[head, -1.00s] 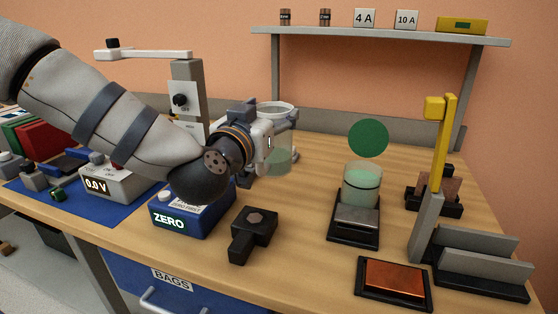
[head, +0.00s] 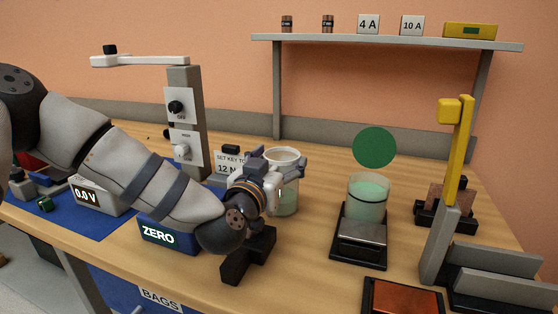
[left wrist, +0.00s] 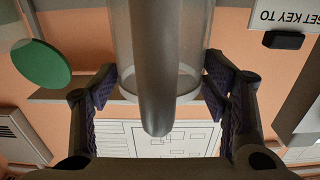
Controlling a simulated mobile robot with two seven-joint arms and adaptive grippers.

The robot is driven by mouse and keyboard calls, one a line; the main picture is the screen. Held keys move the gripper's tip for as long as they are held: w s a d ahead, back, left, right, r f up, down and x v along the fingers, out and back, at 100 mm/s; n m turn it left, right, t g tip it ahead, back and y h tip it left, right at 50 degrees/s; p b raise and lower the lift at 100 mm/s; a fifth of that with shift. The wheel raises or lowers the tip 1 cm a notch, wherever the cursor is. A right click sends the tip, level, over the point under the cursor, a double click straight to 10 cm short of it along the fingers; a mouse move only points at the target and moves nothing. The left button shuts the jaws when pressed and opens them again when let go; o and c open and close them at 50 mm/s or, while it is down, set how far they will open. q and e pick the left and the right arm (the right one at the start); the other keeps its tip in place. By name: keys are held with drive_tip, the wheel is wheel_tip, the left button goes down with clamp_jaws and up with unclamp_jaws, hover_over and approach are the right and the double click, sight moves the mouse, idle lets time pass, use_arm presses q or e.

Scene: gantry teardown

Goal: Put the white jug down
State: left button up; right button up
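The white jug (head: 287,198) is see-through with a pale rim and a greenish tint low down. My left gripper (head: 268,183) is at the jug's near left side in the head view. In the left wrist view the jug (left wrist: 192,50) stands between the two fingers (left wrist: 160,88), with a grey upright bar, perhaps its handle, in front of it. The pads lie against both sides, so the gripper looks shut on it. The jug's base is at or just above the wooden bench; I cannot tell if it touches. My right gripper is not in view.
A beaker of pale green liquid (head: 367,200) stands on a small scale (head: 360,243) to the right. A black block (head: 248,257) lies near my gripper. A grey post with dials (head: 185,125) and a sign (head: 229,163) stand behind. Bare bench (head: 315,190) lies between jug and scale.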

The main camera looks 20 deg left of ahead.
use_arm(q)
drive_tip(key=shift+o, duration=0.2)
drive_tip(key=shift+r, duration=0.1)
drive_tip(key=shift+s+r, duration=0.1)
drive_tip(key=shift+r, duration=0.1)
drive_tip(key=s, duration=0.4)
drive_tip(key=s+p, duration=0.1)
drive_tip(key=s, duration=0.7)
drive_tip(key=shift+a, duration=0.25)
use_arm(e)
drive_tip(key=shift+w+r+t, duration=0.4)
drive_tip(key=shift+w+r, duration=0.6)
use_arm(q)
drive_tip(key=shift+w+f, duration=0.1)
